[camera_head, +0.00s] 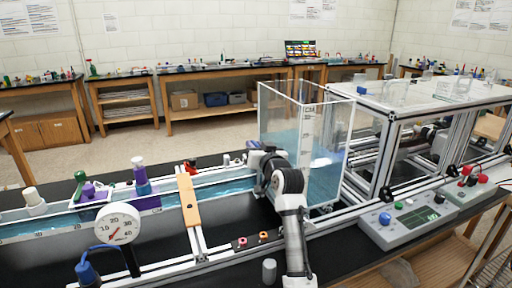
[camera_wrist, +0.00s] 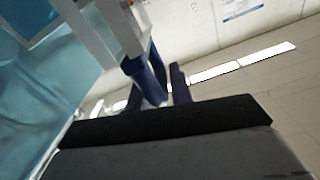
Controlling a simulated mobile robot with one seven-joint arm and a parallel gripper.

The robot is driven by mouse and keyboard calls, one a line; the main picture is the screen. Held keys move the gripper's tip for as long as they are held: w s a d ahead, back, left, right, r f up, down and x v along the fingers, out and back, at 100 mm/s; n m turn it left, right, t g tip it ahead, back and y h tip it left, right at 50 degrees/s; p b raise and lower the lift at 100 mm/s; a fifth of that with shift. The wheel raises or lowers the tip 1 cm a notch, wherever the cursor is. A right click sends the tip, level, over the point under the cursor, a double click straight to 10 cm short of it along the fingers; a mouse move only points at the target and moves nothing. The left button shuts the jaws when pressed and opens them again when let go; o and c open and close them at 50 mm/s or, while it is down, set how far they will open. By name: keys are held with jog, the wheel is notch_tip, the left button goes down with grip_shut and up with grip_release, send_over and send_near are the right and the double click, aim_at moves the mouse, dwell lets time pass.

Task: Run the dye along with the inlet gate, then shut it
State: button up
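My gripper (camera_head: 258,160) is at the left side of a clear tank (camera_head: 333,120) of blue water, at the right end of a long water channel (camera_head: 65,220). In the wrist view, dark fingers of my gripper (camera_wrist: 157,95) show beside a blue handle-like piece (camera_wrist: 146,80) below a pale upright frame. I cannot tell whether they touch it, and the gate opening itself is hidden by my arm. No dye streak can be made out in the water.
A round dial gauge (camera_head: 118,224) and an orange crosspiece (camera_head: 187,200) stand along the channel. Green (camera_head: 80,183) and white (camera_head: 35,200) capped pieces are at the left. A grey control box (camera_head: 405,222) with buttons sits at the right. Black bench top shows in front.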

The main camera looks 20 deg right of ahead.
grip_shut()
notch_tip(320, 180, up, 2)
jog(key=shift+r, duration=0.1)
jog(key=shift+o, duration=1.9)
grip_release()
jog(key=shift+s+f, duration=0.2)
jog(key=shift+s, duration=0.3)
jog(key=s+b, duration=0.4)
jog(key=s, duration=0.9)
jog(key=shift+d+b, duration=0.25)
jog(key=shift+b, duration=0.05)
jog(key=shift+w+r, duration=0.1)
